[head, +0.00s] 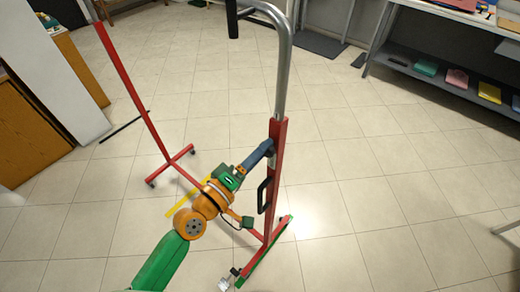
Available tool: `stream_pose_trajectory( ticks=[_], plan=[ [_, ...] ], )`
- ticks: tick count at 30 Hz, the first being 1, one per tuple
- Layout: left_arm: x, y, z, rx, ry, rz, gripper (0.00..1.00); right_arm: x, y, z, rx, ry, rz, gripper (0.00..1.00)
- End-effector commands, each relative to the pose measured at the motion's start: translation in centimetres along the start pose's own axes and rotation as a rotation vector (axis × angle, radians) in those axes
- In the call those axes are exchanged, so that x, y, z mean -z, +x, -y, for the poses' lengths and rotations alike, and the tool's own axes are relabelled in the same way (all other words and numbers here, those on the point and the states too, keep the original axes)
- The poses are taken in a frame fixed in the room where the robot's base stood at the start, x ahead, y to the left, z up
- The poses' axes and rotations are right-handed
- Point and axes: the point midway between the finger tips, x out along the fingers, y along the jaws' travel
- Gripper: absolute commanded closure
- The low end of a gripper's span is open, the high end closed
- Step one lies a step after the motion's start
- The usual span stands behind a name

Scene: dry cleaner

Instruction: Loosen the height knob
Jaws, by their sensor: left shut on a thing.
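A garment rack stands in front of me, with a red right upright (278,165) and a bent silver tube (284,75) rising out of its top. My left gripper (266,149) reaches in from the left, its dark blue fingers against the upright, below the upright's top end. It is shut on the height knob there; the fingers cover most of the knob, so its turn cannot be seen. A black handle (265,195) sits on the same upright below the gripper. My right gripper is not in view.
The rack's left red post (130,85) leans in the picture, with a wheeled red foot (171,166) on the tiled floor. A shelf unit (440,82) with folded coloured items stands at the upper right. Wooden cabinets (27,130) are at the left. Floor right of the rack is clear.

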Motion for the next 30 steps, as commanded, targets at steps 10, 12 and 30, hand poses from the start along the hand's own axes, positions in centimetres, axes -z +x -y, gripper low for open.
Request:
stream_pose_trajectory(
  ticks=[10,12,30],
  plan=[
    [0.07,0.02,-0.07,-0.003,-0.214,-0.002,1.0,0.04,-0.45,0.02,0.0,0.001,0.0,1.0],
    [0.06,0.03,-0.06,-0.003,-0.242,-0.001,1.0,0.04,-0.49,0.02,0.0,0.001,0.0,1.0],
    [0.06,0.03,-0.02,-0.004,-0.308,-0.002,1.0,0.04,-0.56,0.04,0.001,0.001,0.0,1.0]
  ],
)
